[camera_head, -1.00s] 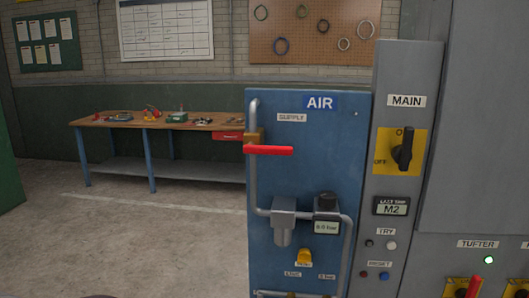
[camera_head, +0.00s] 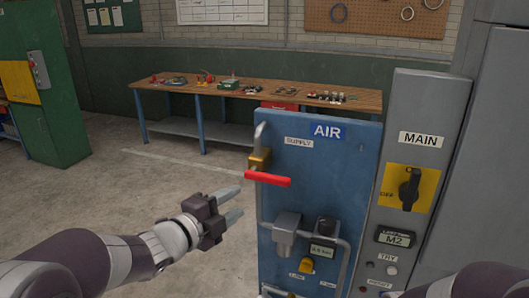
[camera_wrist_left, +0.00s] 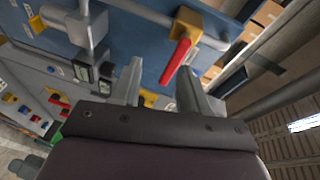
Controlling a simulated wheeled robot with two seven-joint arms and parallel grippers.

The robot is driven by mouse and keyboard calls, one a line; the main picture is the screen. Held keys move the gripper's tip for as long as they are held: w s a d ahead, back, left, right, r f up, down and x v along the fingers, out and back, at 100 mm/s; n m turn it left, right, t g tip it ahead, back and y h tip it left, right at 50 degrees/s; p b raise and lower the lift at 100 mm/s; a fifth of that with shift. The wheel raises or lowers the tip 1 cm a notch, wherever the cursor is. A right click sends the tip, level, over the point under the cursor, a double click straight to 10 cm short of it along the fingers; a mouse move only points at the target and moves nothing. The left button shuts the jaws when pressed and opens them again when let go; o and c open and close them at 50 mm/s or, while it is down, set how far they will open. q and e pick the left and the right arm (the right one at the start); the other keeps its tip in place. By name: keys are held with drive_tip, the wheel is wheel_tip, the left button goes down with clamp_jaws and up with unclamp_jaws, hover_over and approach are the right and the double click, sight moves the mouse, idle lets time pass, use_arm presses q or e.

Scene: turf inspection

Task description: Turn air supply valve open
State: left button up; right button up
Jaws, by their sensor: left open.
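The air supply valve has a red lever handle (camera_head: 267,179) on a brass body (camera_head: 260,160), set in the grey pipe at the upper left of the blue AIR panel (camera_head: 345,180). The lever lies crosswise to the upright pipe. My left gripper (camera_head: 236,205) is open and empty, left of and a little below the lever, apart from it. In the left wrist view the red lever (camera_wrist_left: 176,62) shows ahead, between and beyond the open fingers (camera_wrist_left: 165,85). Part of my right arm shows at the bottom right of the head view; its gripper is out of frame.
A grey column right of the panel carries the MAIN switch (camera_head: 409,188) and small buttons. A regulator (camera_head: 326,228) and filter (camera_head: 287,225) stick out below the lever. A workbench (camera_head: 250,91) stands behind. The floor left of the panel is clear.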

sight(268, 181)
use_arm(q)
drive_tip(key=w+d+m+p, duration=0.1)
drive_tip(key=w+d+p, duration=0.1)
drive_tip(key=d, duration=0.1)
drive_tip(key=w+d+r+m+h+p, duration=0.1)
drive_tip(key=w+d+p, duration=0.1)
drive_tip(key=w+d, duration=0.1)
drive_tip(key=w+d+r+m+h+p, duration=0.1)
drive_tip(key=w+d+p, duration=0.1)
drive_tip(key=d, duration=0.1)
drive_tip(key=shift+w+r+m, duration=0.2)
drive_tip(key=shift+w+m, duration=0.1)
drive_tip(key=shift+w, duration=0.15)
drive_tip(key=shift+w+d+f, duration=0.1)
drive_tip(key=shift+d+f, duration=0.05)
drive_tip(key=shift+d, duration=0.05)
drive_tip(key=shift+c, duration=0.6)
clamp_jaws()
use_arm(e)
wheel_tip(268, 181, up, 6)
drive_tip(key=shift+a, duration=0.3)
